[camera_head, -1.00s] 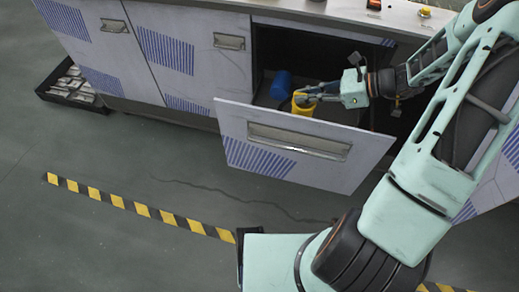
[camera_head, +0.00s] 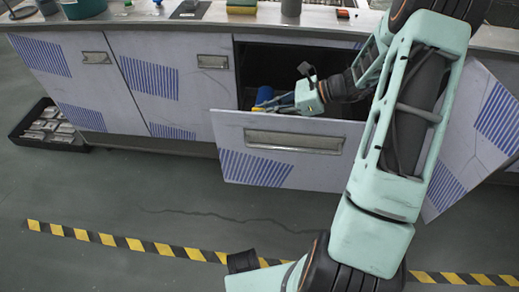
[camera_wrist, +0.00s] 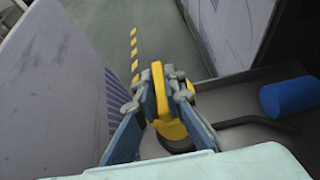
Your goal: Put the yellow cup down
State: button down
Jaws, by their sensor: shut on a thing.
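The yellow cup (camera_wrist: 171,128) is between the fingers of my gripper (camera_wrist: 159,84) in the wrist view. The gripper is shut on its wall. The cup is over or in the open drawer (camera_wrist: 228,92), close to the drawer floor; I cannot tell whether it touches the floor. In the head view only a bit of yellow shows at the fingertips, and the drawer front (camera_head: 290,170) hides the rest. My gripper (camera_head: 268,103) reaches into the drawer from the right there.
A blue cylinder (camera_wrist: 290,97) lies in the drawer beside the cup, and also shows in the head view (camera_head: 264,93). A dark rod (camera_wrist: 255,122) lies near it. The counter (camera_head: 215,17) above holds several items. A black tray (camera_head: 45,128) sits on the floor at left.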

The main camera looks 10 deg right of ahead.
notch_tip(320, 180, down, 10)
jog(key=b, duration=0.3)
jog(key=shift+r, duration=0.25)
jog(key=shift+f, duration=0.2)
jog(key=c, duration=2)
grip_release()
jog(key=shift+r, duration=0.2)
jog(key=p+v, duration=0.3)
jog(key=v, duration=0.9)
jog(key=shift+p, duration=0.3)
